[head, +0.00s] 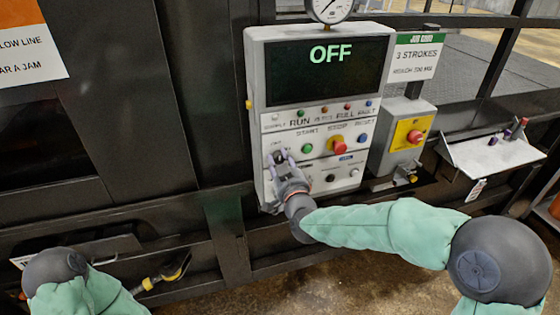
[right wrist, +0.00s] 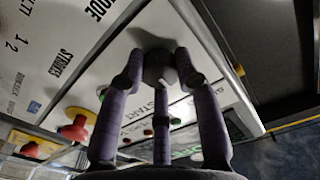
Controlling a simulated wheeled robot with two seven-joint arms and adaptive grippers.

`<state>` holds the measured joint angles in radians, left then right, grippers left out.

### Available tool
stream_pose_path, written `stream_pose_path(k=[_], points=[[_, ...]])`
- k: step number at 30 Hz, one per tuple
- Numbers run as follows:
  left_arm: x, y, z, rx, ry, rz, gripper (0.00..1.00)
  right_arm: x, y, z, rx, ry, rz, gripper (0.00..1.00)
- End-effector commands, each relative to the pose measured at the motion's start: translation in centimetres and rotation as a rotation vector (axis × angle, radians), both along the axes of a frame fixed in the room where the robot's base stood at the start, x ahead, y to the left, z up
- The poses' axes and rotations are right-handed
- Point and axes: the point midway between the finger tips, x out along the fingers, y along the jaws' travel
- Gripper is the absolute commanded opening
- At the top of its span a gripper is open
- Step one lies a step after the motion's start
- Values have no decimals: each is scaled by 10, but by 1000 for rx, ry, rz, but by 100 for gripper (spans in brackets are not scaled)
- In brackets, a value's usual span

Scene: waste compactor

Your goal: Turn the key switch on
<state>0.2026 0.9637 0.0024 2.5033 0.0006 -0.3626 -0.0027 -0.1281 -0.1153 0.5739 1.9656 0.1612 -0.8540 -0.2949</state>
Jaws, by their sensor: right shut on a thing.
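The control panel (head: 262,125) stands upright on the dark machine frame, and its screen (head: 325,72) reads OFF in green letters. My right gripper (head: 280,158) is at the panel's lower left, in front of the key switch, and largely covers it in the head view. In the right wrist view, its purple-grey fingers are closed around the dark key switch knob (right wrist: 160,68), which has a light mark on its face. The knob's exact angle is hard to tell. My left gripper is out of view; only part of that arm shows at the lower left.
Near the gripper are a green button (head: 308,148) and a red mushroom button (head: 338,146). A yellow box with a red stop button (head: 415,137) is mounted to the right. A small shelf (head: 495,152) juts out at far right. A gauge (head: 330,8) tops the panel.

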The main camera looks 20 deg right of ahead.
Motion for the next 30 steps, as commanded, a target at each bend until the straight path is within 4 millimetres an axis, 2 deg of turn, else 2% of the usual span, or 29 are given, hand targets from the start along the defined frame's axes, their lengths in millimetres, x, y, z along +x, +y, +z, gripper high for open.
stream_pose_path(k=[5,11,30], points=[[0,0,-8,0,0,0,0,1,-1,2,40,-7,-1,0],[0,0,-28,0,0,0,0,1,-2,1,151,-8,-2,0],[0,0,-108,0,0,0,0,0,-4,2,735,9,-2,0]])
